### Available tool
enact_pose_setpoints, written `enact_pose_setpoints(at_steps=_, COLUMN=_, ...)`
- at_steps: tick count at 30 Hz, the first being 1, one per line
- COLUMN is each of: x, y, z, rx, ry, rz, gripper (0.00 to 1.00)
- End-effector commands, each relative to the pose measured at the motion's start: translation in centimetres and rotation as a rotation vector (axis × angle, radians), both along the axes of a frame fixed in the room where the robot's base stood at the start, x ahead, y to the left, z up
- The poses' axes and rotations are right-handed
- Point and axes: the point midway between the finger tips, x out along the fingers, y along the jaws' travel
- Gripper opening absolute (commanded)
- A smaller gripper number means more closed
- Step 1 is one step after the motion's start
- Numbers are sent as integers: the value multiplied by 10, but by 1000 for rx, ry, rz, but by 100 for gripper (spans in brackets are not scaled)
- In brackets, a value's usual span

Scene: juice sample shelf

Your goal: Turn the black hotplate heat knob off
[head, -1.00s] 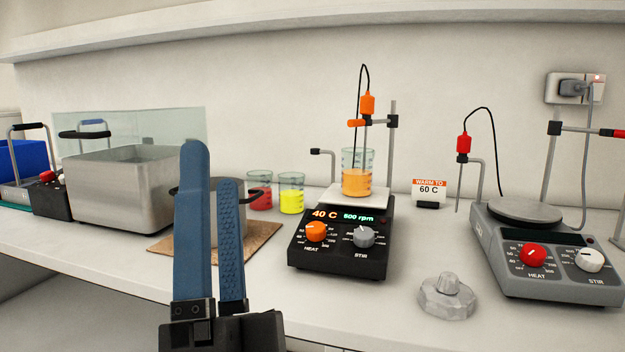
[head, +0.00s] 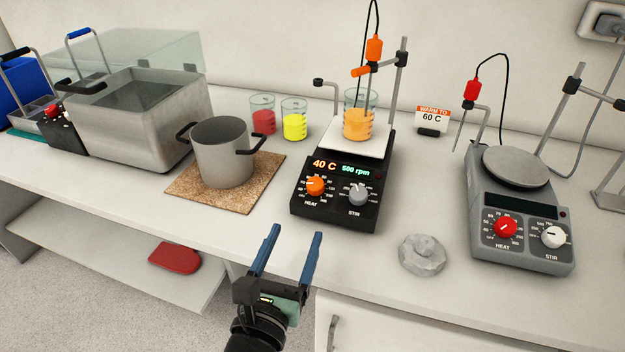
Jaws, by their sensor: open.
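The black hotplate (head: 335,212) stands in the middle of the bench. Its display reads 40 C and 500 rpm. Its orange heat knob (head: 315,187) is at the left of the front panel, above the word HEAT. A grey stir knob (head: 358,194) is to its right. A beaker of orange liquid (head: 360,122) sits on the white top plate, with a probe on a stand. My gripper (head: 295,234) is open and empty. Its blue fingers point up toward the hotplate, in front of and below the heat knob, apart from it.
A grey pot (head: 222,155) on a cork mat (head: 190,196) stands to the left. A grey hotplate (head: 520,240) with a red knob is at the right. A faceted grey object (head: 422,256) lies between the hotplates. Red (head: 263,118) and yellow (head: 294,122) beakers stand behind.

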Motion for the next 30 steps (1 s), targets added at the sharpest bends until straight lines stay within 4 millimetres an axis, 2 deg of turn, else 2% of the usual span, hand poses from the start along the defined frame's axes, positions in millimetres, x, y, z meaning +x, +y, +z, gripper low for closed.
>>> enact_pose_setpoints(at_steps=9, x=60, y=-16, z=2, rx=-2, ry=-5, rz=-3, gripper=72)
enact_pose_setpoints(at_steps=15, x=93, y=-25, z=2, rx=-2, ry=-5, rz=-3, gripper=72)
enact_pose_setpoints(at_steps=21, x=111, y=-29, z=1, rx=-3, ry=-4, rz=-1, gripper=72)
enact_pose_setpoints(at_steps=30, x=115, y=-30, z=1, rx=-4, ry=-3, rz=0, gripper=72)
